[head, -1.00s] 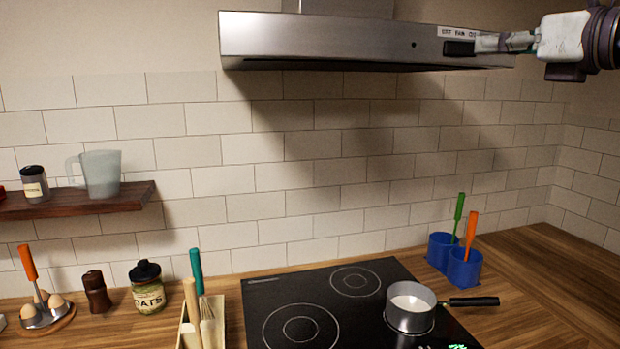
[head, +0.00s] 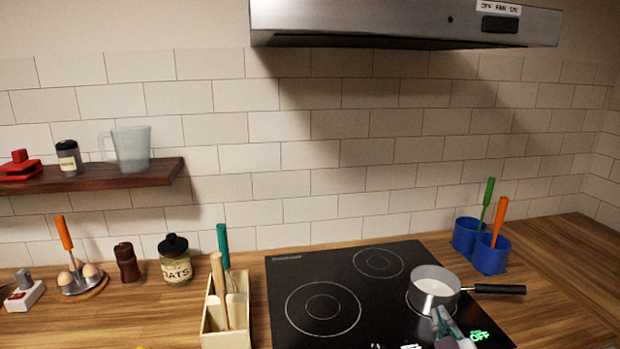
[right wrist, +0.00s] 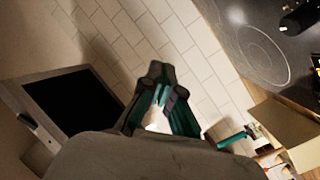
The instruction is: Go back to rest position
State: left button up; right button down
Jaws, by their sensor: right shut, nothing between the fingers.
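My right gripper (head: 440,318) is low in the head view, in front of the pot (head: 435,281) and over the near part of the cooktop. Its fingers are shut with nothing between them. In the right wrist view the closed fingers (right wrist: 160,82) point up toward the tiled wall. The pot holds white liquid and stands on a right-hand ring of the cooktop. My left gripper is not in view.
The range hood (head: 400,28) hangs above the cooktop (head: 300,270). Blue utensil cups (head: 490,255) stand at right. A utensil box (head: 215,325), an oats jar (head: 175,262) and an egg holder (head: 85,285) stand left. A wooden shelf (head: 110,178) is on the wall.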

jog(key=s+f+m+g, duration=0.3)
jog(key=s+f+g, duration=0.4)
jog(key=s+f, duration=0.65)
jog(key=s+a+f+g+y, duration=0.3)
jog(key=s+f+g, duration=0.4)
jog(key=s+f, duration=0.8)
jog(key=f, duration=2.1)
jog(key=s+d+f+g, duration=0.2)
jog(key=s+d+f, duration=0.1)
jog(key=s+f, duration=1.3)
jog(key=shift+s+f+h, duration=0.2)
jog(key=shift+s+h, duration=0.1)
